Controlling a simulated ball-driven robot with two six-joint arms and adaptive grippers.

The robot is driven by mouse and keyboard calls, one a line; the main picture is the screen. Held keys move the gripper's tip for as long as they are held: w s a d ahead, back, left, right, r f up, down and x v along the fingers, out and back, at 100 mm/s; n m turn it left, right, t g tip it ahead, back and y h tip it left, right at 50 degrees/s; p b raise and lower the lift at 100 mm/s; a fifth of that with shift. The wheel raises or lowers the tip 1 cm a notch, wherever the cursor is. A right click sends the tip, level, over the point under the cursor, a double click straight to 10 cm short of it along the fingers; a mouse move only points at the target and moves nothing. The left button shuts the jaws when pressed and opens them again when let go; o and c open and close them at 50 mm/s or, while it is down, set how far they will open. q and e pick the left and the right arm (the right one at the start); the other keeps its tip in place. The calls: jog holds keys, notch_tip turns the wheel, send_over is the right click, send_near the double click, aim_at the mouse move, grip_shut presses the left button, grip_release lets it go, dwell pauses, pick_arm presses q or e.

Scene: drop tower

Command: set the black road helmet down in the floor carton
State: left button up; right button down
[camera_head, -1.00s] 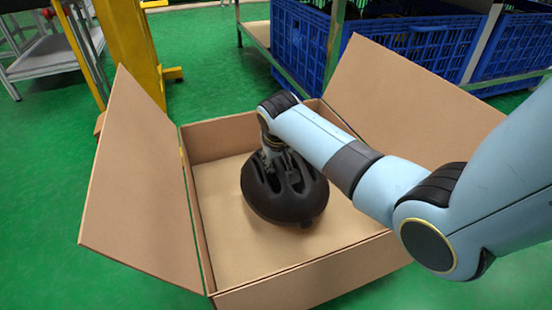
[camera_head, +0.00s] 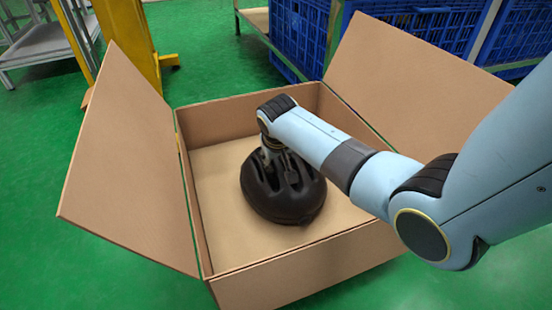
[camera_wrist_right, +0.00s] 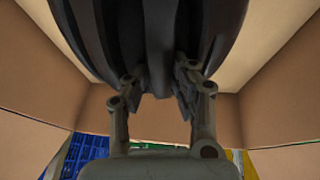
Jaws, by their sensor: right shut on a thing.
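The black road helmet (camera_head: 284,198) is inside the open floor carton (camera_head: 262,282), dome up, near the middle of its bottom. Whether it touches the bottom I cannot tell. My right gripper (camera_head: 272,158) reaches down from above and is shut on the helmet's vented top. In the right wrist view the fingers (camera_wrist_right: 158,90) close on a rib of the helmet (camera_wrist_right: 150,35), which fills the upper middle. The carton walls (camera_wrist_right: 285,120) show around it there. My left gripper is not in view.
Two large carton flaps stand open, one at the left (camera_head: 130,165) and one at the back right (camera_head: 410,90). Blue crates (camera_head: 420,35) on a rack stand behind. A yellow post (camera_head: 128,40) is at the back left. Green floor (camera_head: 60,130) is clear at the left.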

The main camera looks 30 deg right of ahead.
jog(key=shift+f, duration=0.45)
dwell(0.4)
jog(key=c, duration=1)
grip_release()
jog(key=shift+c, duration=0.2)
jog(key=c, duration=0.3)
